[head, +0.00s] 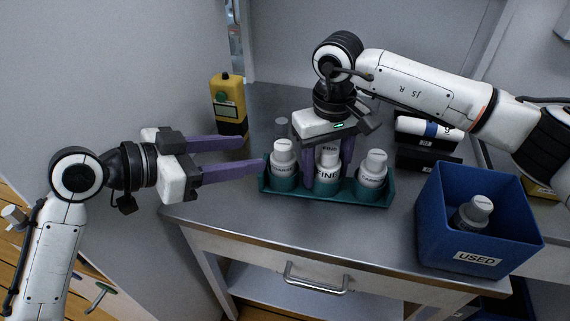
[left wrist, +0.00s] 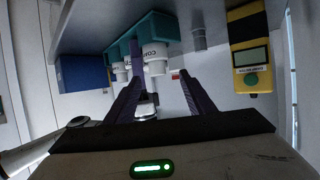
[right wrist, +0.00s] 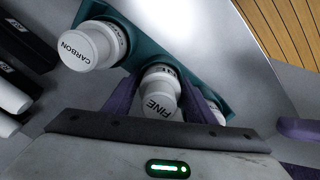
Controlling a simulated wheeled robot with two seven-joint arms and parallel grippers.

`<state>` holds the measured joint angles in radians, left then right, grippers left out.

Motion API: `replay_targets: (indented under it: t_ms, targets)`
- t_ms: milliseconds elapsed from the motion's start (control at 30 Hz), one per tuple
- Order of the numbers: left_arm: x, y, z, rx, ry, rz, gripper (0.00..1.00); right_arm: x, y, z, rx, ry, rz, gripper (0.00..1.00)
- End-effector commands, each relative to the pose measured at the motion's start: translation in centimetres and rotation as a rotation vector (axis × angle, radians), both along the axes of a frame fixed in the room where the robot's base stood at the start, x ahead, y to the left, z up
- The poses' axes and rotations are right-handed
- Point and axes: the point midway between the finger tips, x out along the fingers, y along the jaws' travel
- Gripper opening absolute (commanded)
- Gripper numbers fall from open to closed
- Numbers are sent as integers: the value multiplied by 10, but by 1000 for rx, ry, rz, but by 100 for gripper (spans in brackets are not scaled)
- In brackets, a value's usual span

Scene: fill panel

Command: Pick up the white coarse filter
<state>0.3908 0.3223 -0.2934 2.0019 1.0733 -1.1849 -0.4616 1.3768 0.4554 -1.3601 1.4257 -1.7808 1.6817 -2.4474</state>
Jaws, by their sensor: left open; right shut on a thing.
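The white coarse filter (head: 283,152) stands upright in the left slot of the teal rack (head: 325,194). It also shows in the left wrist view (left wrist: 155,58), ahead of the fingers. My left gripper (head: 252,155) is open and empty, just left of the rack, pointing toward the coarse filter. My right gripper (head: 327,181) is shut on the white fine filter (head: 328,159) in the middle slot, which also shows in the right wrist view (right wrist: 159,96). The carbon filter (head: 374,166) stands in the right slot. In the right wrist view the coarse filter is mostly hidden.
A yellow meter (head: 228,101) stands behind my left gripper. A small grey cylinder (head: 281,127) stands behind the rack. A blue bin marked USED (head: 481,245) at the right holds one filter (head: 473,214).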

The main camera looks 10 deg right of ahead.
Motion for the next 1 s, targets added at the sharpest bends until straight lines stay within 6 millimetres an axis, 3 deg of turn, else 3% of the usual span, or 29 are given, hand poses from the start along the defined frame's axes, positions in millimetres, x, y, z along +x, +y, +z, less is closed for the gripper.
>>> replay_targets:
  t_ms: [500, 800, 1000]
  targets:
    - [24, -58, -19, -5, 0, -1, 49, 0, 0, 1, 0, -2, 0, 24]
    - [27, -62, -21, -2, -1, 0, 49, 0, 0, 1, 0, -2, 0, 24]
    - [27, -62, -21, -2, -1, 0, 17, 0, 0, 1, 0, -2, 0, 24]
